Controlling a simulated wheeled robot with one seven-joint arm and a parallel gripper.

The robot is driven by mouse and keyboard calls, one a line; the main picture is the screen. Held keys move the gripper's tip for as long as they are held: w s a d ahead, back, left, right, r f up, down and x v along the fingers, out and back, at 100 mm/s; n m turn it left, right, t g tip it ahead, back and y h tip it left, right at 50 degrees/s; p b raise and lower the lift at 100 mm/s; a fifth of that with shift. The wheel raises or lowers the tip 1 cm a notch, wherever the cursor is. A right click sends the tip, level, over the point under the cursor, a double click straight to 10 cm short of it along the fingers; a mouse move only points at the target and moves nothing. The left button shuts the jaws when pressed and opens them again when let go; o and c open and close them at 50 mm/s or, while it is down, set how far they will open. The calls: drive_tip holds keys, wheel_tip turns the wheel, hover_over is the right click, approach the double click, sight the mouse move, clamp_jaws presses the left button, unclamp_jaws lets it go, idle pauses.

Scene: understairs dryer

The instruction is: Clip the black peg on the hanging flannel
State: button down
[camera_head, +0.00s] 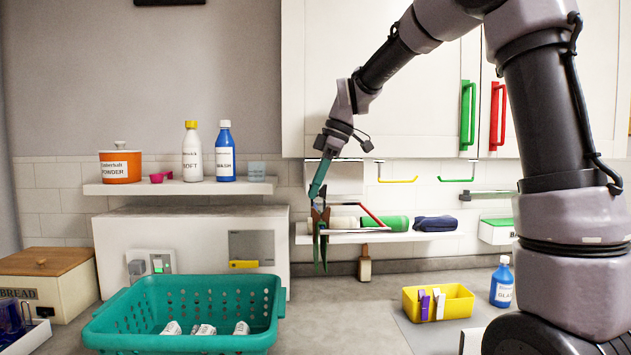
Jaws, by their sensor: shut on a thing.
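My gripper (319,192) points down in front of the left end of the wall shelf below the cupboard. It is shut on a slim, dark, peg-like thing (321,218). Brown and green parts hang below the jaws. At this size I cannot tell which parts are peg and which are jaw. A pale flat piece (347,178) hangs under the cupboard just right of my gripper. It may be the flannel, but I cannot be sure. I cannot tell whether the peg touches it.
A yellow hanging rail (398,181) and a green one (457,180) are to the right. The shelf (440,236) holds a green roll (396,223) and a dark blue bundle (436,223). A teal basket (183,341) and a yellow box (458,306) stand on the counter.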

drive_tip(key=shift+f, duration=1.7)
drive_tip(key=c, duration=0.7)
unclamp_jaws()
drive_tip(key=shift+o, duration=0.2)
drive_tip(key=v, duration=1)
drive_tip(key=s+d+r+m+t, duration=0.1)
drive_tip(key=s+d+m+t, duration=0.1)
drive_tip(key=s+d+m, duration=0.4)
drive_tip(key=s+d+f+m+t+h, duration=0.1)
drive_tip(key=s+d+f+m+t, duration=0.1)
drive_tip(key=s+d+m, duration=0.3)
drive_tip(key=s+d+f+m+t+h, duration=0.1)
drive_tip(key=s+d+f+m+t, duration=0.2)
drive_tip(key=s+m, duration=0.5)
drive_tip(key=d+f+m, duration=0.1)
drive_tip(key=d+m, duration=0.1)
drive_tip(key=m, duration=0.1)
drive_tip(key=shift+s, duration=0.35)
